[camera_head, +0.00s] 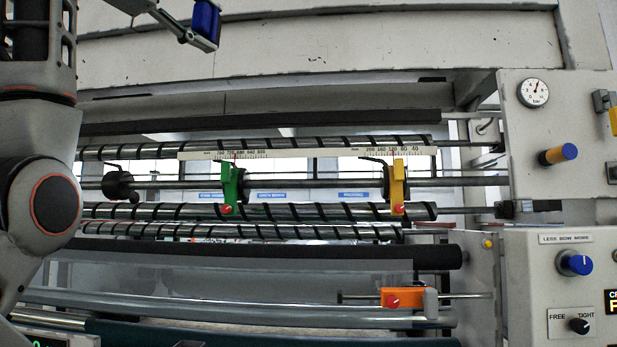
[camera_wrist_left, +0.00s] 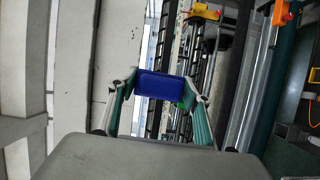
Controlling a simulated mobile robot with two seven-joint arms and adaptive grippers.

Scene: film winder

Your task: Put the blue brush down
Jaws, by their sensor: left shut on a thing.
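The blue brush (camera_head: 206,20) shows as a blue block at the top of the head view, in front of the pale machine frame. My left gripper (camera_head: 196,33) is shut on it; only part of the gripper shows there, cut off by the top edge. In the left wrist view the blue brush (camera_wrist_left: 160,85) sits between the two greenish fingers of my left gripper (camera_wrist_left: 158,97). It is held up in the air, and its underside is hidden. My right gripper is in neither view.
Striped rollers (camera_head: 300,212) and a shaft with a green holder (camera_head: 231,187) and a yellow holder (camera_head: 398,187) lie below. An orange clamp (camera_head: 397,298) sits lower. A control panel (camera_head: 555,250) with knobs stands at right. A pale flat beam (camera_head: 350,45) runs across the top.

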